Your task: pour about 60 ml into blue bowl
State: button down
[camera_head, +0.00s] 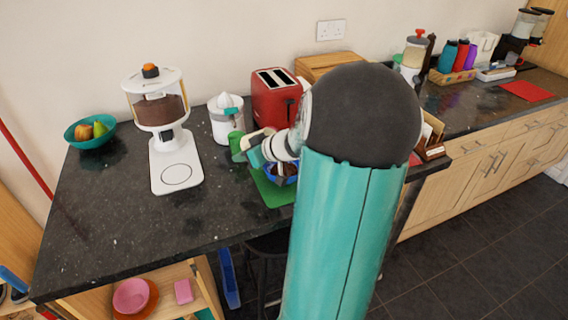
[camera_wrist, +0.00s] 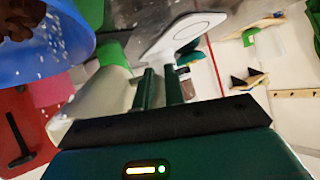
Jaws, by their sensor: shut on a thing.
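The blue bowl (camera_head: 270,177) stands on a green mat (camera_head: 265,190) on the dark counter, with something dark brown inside. In the wrist view the bowl (camera_wrist: 75,62) fills the upper left, with white specks across its blue surface. My gripper (camera_head: 256,156) is beside the bowl. It is shut on a cream vessel (camera_head: 260,137), which looks tilted; in the wrist view the pale vessel (camera_wrist: 100,98) lies left of my fingers (camera_wrist: 158,88). The vessel's inside is hidden, and I cannot tell whether anything is flowing from it. My arm covers the bowl's right side.
A white juicer (camera_head: 225,122) and red toaster (camera_head: 275,100) are behind. A dispenser with brown contents (camera_head: 163,109) stands left, near a teal fruit bowl (camera_head: 91,142). The front-left counter is clear.

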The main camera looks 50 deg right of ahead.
jog(key=shift+d+r+t, duration=0.1)
jog(key=shift+r+t, duration=0.15)
jog(key=shift+t, duration=0.15)
jog(key=shift+s+f+t, duration=0.15)
jog(key=shift+f+t, duration=0.1)
jog(key=shift+t, duration=0.45)
dwell(0.6)
jog(key=shift+r, duration=0.1)
